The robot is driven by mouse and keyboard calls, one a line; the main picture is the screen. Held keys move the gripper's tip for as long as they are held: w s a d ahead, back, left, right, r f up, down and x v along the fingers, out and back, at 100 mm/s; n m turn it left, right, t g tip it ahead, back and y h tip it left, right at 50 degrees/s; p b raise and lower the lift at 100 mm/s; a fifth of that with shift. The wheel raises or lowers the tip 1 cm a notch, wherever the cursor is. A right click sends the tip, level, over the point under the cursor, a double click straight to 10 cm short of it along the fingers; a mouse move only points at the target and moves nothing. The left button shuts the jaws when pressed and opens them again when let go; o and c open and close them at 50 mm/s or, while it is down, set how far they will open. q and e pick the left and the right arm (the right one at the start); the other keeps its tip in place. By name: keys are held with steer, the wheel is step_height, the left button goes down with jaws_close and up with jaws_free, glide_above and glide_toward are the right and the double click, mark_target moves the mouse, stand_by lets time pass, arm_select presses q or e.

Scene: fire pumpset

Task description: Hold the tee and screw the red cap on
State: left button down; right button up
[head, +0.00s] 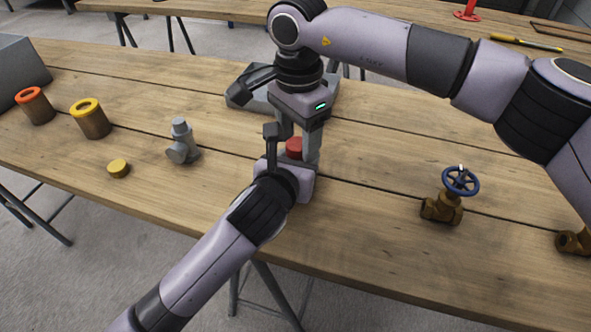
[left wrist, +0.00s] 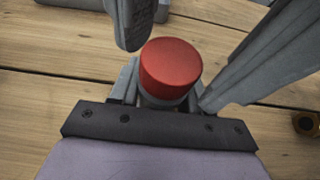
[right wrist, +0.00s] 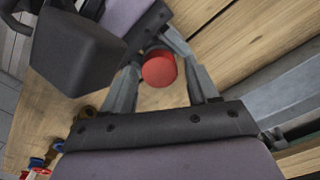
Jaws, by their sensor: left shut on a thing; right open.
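The red cap (head: 294,147) sits on top of a grey piece (left wrist: 168,102), which I take for the tee; most of it is hidden. My left gripper (left wrist: 165,92) is shut on this grey piece below the cap. My right gripper (head: 293,140) points down from above, open, with its fingers on either side of the cap. In the right wrist view the cap (right wrist: 158,69) lies between the open fingers, with gaps at both sides. I cannot tell whether the cap is threaded on.
A grey fitting (head: 181,143), a yellow cap (head: 118,168) and two collared cylinders (head: 90,118) (head: 36,105) stand on the left of the table. A brass valve with a blue wheel (head: 459,182) stands on the right. A grey block (head: 258,99) lies behind my right gripper.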

arm_select(q)
steer(key=shift+a+f, duration=0.1)
arm_select(e)
step_height(320, 180, up, 4)
steer(key=shift+s+a+r, duration=0.1)
steer(key=shift+s, duration=0.05)
steer(key=shift+c, duration=0.5)
step_height(320, 180, up, 3)
steer(key=n, duration=0.6)
steer(key=shift+r+n, duration=0.15)
steer(key=shift+n, duration=0.15)
steer(key=shift+f, duration=4.05)
steer(key=shift+a, duration=0.1)
steer(key=c, duration=1.1)
arm_select(q)
steer(key=shift+d, duration=0.2)
arm_select(e)
steer(key=shift+o, duration=0.2)
steer(key=m, duration=0.6)
steer(key=shift+m, duration=0.3)
